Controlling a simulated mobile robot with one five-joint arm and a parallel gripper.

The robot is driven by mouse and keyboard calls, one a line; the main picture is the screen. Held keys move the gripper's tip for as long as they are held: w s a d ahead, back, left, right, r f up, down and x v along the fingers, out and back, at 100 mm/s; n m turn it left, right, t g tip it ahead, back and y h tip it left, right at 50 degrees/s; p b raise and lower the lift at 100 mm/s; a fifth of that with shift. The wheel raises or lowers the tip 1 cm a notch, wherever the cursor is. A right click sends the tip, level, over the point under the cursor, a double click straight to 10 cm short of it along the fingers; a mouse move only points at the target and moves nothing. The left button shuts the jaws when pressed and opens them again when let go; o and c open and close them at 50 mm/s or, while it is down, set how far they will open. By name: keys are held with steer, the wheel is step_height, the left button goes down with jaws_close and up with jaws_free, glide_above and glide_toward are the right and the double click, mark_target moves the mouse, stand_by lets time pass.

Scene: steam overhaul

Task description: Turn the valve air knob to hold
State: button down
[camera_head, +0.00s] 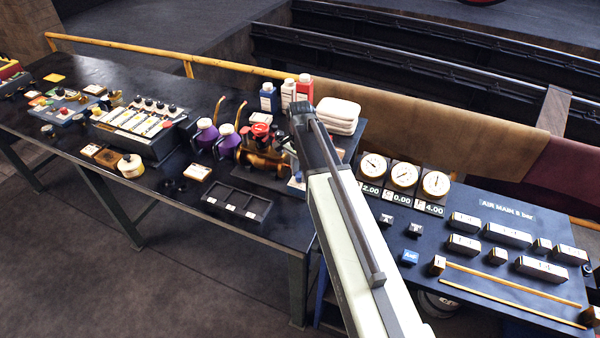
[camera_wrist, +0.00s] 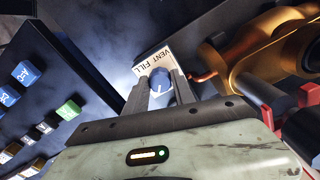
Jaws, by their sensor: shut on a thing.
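The blue valve air knob (camera_wrist: 160,82) sits in front of a white label plate (camera_wrist: 150,62) in the wrist view. The plate's readable words are VENT and FILL; I cannot read a HOLD mark. A white pointer line shows on the knob. My gripper (camera_wrist: 162,88) is shut on the knob, one finger on each side of it. The brass valve body (camera_wrist: 265,45) with a copper pipe is just to the right. In the head view the brass valve (camera_head: 262,155) stands on the bench, left of my arm, which hides part of the area.
A dark panel with blue and green cube buttons (camera_wrist: 68,110) lies left of the gripper in the wrist view. Red parts (camera_wrist: 308,95) are close on the right. In the head view, purple oil cans (camera_head: 228,140), bottles (camera_head: 288,92) and gauges (camera_head: 403,175) stand around the valve.

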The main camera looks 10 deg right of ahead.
mark_target(300, 174)
steer(key=n, duration=0.4)
steer(key=shift+n, duration=1.8)
steer(key=c, duration=1.1)
jaws_free()
steer(key=shift+o, duration=0.2)
step_height(300, 174, up, 8)
steer(key=p, duration=0.8)
